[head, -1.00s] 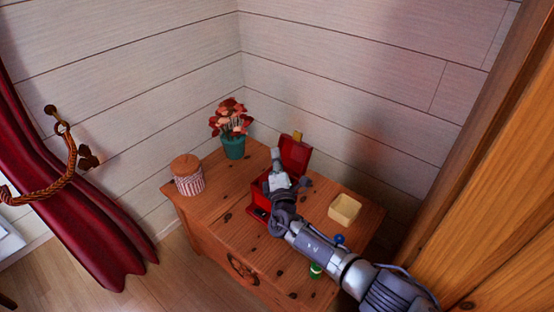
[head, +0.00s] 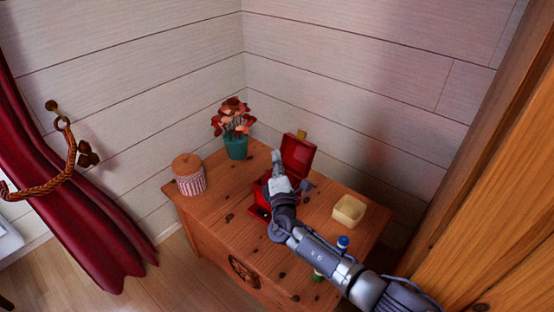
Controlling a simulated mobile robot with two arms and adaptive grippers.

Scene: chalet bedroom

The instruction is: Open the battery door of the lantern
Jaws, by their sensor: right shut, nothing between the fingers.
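The red lantern (head: 259,213) lies on the wooden cabinet, largely covered by my right arm. A red flap with a yellow tab, apparently its battery door (head: 298,156), stands raised at its back and shows an open inner side. My right gripper (head: 276,159) is shut and empty, over the lantern just left of the raised flap. I cannot tell whether it touches the flap. Much of the lantern's inside is hidden by the gripper and wrist. My left gripper is not in view.
On the cabinet (head: 225,235) stand a flower pot (head: 236,148), a striped jar (head: 190,178) and an empty cream tray (head: 348,211). A blue-and-white cylinder (head: 342,242) and a green one (head: 318,276) stand beside my right forearm. Walls close off the back.

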